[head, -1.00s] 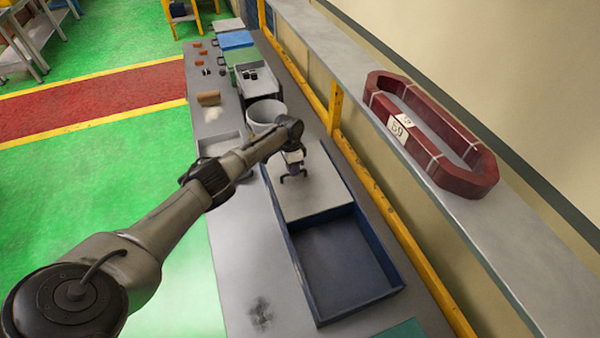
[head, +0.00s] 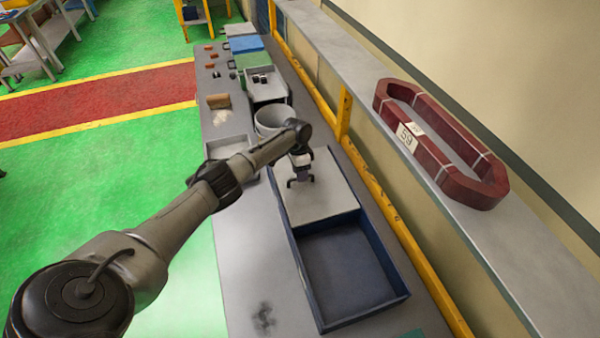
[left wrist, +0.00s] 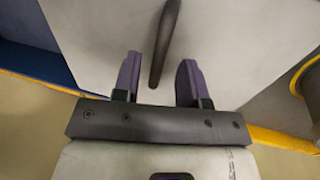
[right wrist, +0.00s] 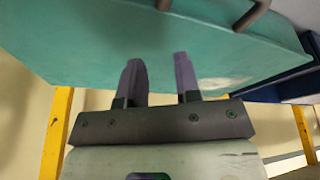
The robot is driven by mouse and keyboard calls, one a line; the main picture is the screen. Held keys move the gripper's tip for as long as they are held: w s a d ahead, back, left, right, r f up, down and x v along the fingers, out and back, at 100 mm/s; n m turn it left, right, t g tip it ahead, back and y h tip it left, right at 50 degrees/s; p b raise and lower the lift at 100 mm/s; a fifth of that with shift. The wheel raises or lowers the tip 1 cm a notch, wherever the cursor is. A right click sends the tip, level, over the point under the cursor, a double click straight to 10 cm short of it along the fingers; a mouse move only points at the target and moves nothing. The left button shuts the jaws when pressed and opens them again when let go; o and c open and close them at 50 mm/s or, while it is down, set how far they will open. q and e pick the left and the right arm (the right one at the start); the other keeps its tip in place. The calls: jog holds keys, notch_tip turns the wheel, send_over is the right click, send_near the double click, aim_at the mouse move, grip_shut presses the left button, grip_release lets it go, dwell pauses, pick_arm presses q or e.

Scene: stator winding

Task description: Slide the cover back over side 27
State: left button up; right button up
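A pale grey cover (head: 330,190) lies over the far part of a long blue tray (head: 352,315); the near part of the tray is open and looks empty. My left gripper (head: 301,182) is over the cover. In the left wrist view the cover (left wrist: 95,35) fills the background, and a dark bar handle (left wrist: 163,45) shows between the fingers of my left gripper (left wrist: 160,65). The fingers are open, with a gap on each side of the handle. My right gripper (right wrist: 158,65) is open and empty, facing a teal panel (right wrist: 130,40) with a handle (right wrist: 252,12). No 27 label is visible.
A dark red coil (head: 440,150) marked 59 rests on the wall ledge (head: 500,225). A white bucket (head: 270,119), a grey tray (head: 228,140) and a small brown block (head: 218,101) stand farther along the bench. A yellow rail (head: 425,262) runs along the right side.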

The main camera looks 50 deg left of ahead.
pick_arm(q)
notch_tip(320, 180, up, 13)
jog(key=a, duration=0.2)
jog(key=shift+w+a, duration=0.25)
jog(key=shift+w, duration=0.15)
pick_arm(e)
jog(key=shift+f, duration=0.2)
pick_arm(q)
jog(key=shift+r, duration=0.1)
